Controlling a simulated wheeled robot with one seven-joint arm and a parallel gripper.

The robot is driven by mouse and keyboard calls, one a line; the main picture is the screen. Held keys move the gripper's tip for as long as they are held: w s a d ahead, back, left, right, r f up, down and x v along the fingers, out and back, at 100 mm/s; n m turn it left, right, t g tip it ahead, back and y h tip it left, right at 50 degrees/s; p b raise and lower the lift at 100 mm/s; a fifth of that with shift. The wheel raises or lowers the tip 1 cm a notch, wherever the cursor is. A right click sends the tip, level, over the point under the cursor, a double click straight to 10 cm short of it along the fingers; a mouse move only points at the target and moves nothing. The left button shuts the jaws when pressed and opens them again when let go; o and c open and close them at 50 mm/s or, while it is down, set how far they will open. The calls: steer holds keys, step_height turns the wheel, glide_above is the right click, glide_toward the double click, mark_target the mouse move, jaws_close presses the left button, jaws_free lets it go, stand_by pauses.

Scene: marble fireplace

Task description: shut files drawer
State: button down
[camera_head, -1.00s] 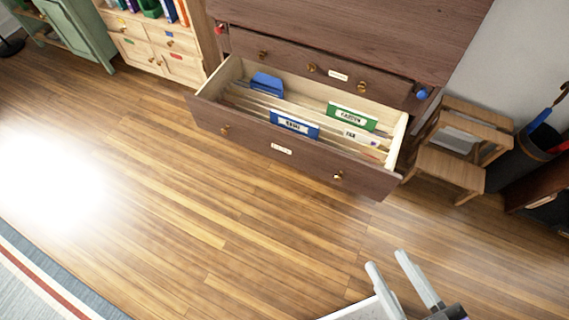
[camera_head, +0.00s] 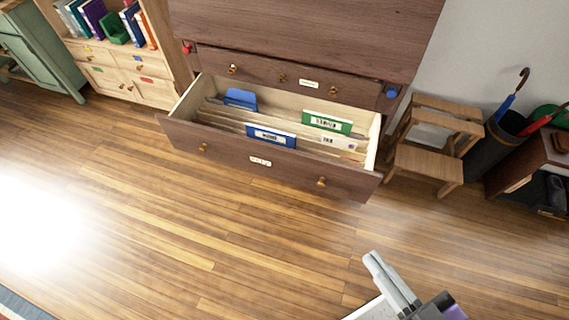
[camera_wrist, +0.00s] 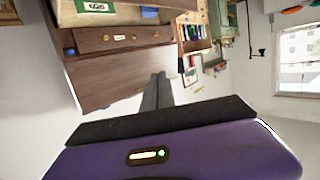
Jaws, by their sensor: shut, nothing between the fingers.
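The files drawer (camera_head: 225,164) is the low drawer of a dark brown wooden cabinet (camera_head: 300,30), and it stands pulled well out. It has two brass knobs and a white label on its front. Inside are hanging files with a blue tab (camera_head: 270,136), a green tab (camera_head: 327,123) and another blue tab at the back left. My gripper (camera_head: 376,262) is in the lower right of the head view, shut and empty, over the floor in front of the drawer and apart from it. The wrist view shows the gripper fingers (camera_wrist: 157,95) together, with the cabinet (camera_wrist: 115,70) beyond them.
A closed drawer (camera_head: 290,79) sits above the open one. A wooden step stool (camera_head: 430,150) stands close to the cabinet's right, with an umbrella stand (camera_head: 492,145) beyond. A light bookcase (camera_head: 115,70) is at the left. The wood floor (camera_head: 230,240) in front is clear.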

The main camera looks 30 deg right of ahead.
steer(key=w+a+f+m+t+h+b, duration=0.3)
steer(key=w+f+m+b, duration=0.55)
steer(key=w, duration=0.45)
steer(key=w+a+f+m+t+h+b, duration=0.35)
steer(key=w+f+m+b, duration=0.5)
steer(key=w, duration=0.45)
steer(key=m+g+h+b, duration=0.2)
steer(key=m+g+h, duration=0.4)
steer(key=m+g, duration=0.35)
glide_toward(308, 160)
steer(key=b+x, duration=0.2)
steer(key=x, duration=0.4)
steer(key=shift+a+b, duration=0.1)
steer(key=shift+b, duration=0.3)
steer(key=shift+w+d, duration=0.3)
steer(key=shift+w, duration=0.05)
steer(key=shift+w+d, duration=0.1)
